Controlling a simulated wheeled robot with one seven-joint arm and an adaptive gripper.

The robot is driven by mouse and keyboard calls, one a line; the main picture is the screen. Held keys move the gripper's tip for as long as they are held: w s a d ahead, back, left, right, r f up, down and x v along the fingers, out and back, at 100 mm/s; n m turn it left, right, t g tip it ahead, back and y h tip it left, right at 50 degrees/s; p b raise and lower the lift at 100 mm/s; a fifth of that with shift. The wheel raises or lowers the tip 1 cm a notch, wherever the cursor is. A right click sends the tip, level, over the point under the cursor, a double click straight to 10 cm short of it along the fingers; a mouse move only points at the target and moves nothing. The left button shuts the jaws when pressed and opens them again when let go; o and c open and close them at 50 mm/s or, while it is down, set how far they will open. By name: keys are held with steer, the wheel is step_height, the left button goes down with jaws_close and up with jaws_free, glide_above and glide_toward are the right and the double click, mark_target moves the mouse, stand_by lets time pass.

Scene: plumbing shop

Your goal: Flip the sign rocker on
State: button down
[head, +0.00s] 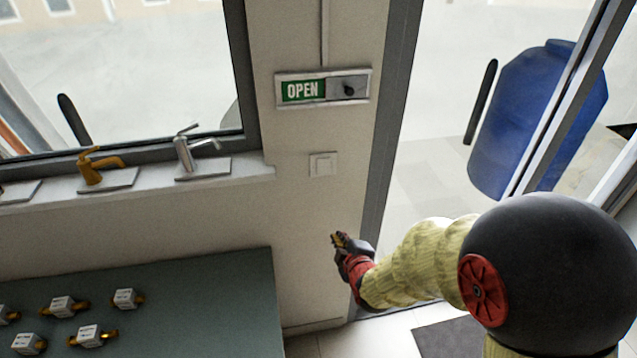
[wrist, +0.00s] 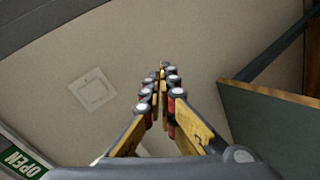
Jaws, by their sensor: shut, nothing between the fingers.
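The white square rocker switch (head: 323,164) is on the wall pillar, below the green and grey OPEN sign (head: 303,90). In the wrist view the rocker (wrist: 92,90) shows to the left of my fingers, and part of the sign (wrist: 22,160) shows at the lower left corner. My gripper (head: 336,238) is below and slightly right of the rocker, apart from it. In the wrist view the yellow fingers of my gripper (wrist: 162,72) are together with nothing between them. Whether the rocker is pressed on or off is too small to tell.
A window sill (head: 240,174) with faucets (head: 186,150) runs left of the pillar. A dark green table (head: 200,290) with several small valves stands at the lower left. A glass door with a blue barrel (head: 535,120) behind it is at the right. The wall around the rocker is clear.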

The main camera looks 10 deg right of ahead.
mark_target(323, 173)
step_height(323, 173, up, 9)
steer(key=w+n+t, duration=0.2)
steer(key=n+t, duration=0.2)
steer(key=shift+w+a+n, duration=0.3)
steer(key=shift+w+n, duration=0.1)
steer(key=shift+r, duration=0.1)
steer(key=w, duration=0.4)
steer(key=w+f, duration=0.1)
steer(key=w, duration=0.9)
steer(key=shift+f, duration=0.4)
steer(key=shift+f+b, duration=0.1)
steer(key=shift+b, duration=0.3)
